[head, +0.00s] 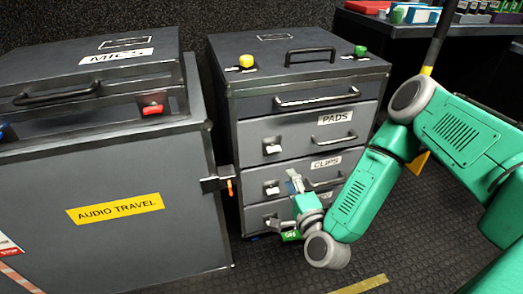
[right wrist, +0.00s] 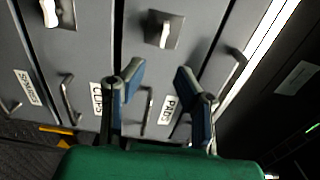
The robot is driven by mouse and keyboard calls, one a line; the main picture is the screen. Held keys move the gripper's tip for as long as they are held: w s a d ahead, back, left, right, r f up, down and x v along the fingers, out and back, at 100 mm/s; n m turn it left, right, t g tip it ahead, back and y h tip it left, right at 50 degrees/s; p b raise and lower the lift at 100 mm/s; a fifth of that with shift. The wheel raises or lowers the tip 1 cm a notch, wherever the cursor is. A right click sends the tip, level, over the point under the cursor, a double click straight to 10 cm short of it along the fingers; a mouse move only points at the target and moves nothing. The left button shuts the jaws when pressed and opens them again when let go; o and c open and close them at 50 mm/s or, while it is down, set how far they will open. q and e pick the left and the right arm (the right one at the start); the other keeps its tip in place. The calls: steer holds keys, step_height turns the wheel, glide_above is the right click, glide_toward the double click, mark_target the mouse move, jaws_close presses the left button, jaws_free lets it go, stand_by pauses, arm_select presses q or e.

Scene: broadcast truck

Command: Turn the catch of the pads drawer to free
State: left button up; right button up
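The pads drawer (head: 300,135) is shut in the grey drawer cabinet, above the clips drawer (head: 298,173). Its catch (head: 272,147), a small plate with a pale lever, sits left of its handle. The same catch shows in the right wrist view (right wrist: 164,31), beyond the fingertips, with its lever lying roughly along the drawer's width. My right gripper (head: 294,184) is low before the cabinet, overlapping the clips drawer in the head view. In the right wrist view my right gripper (right wrist: 158,78) has its two blue fingers apart, with nothing between them. My left gripper is not in view.
The clips catch (head: 271,188) is just left of my right gripper. A grey case (head: 110,230) marked AUDIO TRAVEL stands left, with a latch (head: 217,184) jutting at its edge. Drawer handles (head: 335,138) stick out. Dark floor (head: 300,275) is free in front.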

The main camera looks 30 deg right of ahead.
mark_target(275, 148)
steer(key=b+x, duration=0.3)
steer(key=x, duration=0.9)
steer(key=shift+w+d+b, duration=0.1)
steer(key=shift+w+b, duration=0.2)
steer(key=shift+b, duration=0.05)
steer(key=shift+w+r, duration=0.2)
steer(key=shift+w, duration=0.05)
steer(key=shift+w+a+r, duration=0.15)
steer(key=shift+w+a, duration=0.05)
steer(key=shift+a, duration=0.25)
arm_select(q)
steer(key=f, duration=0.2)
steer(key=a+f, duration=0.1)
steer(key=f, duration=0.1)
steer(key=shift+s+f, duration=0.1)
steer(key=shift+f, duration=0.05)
arm_select(e)
steer(key=shift+d, duration=0.15)
steer(key=shift+d, duration=0.2)
jaws_close()
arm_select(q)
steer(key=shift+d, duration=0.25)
arm_select(e)
steer(key=shift+d+f, duration=0.15)
steer(key=shift+f, duration=0.05)
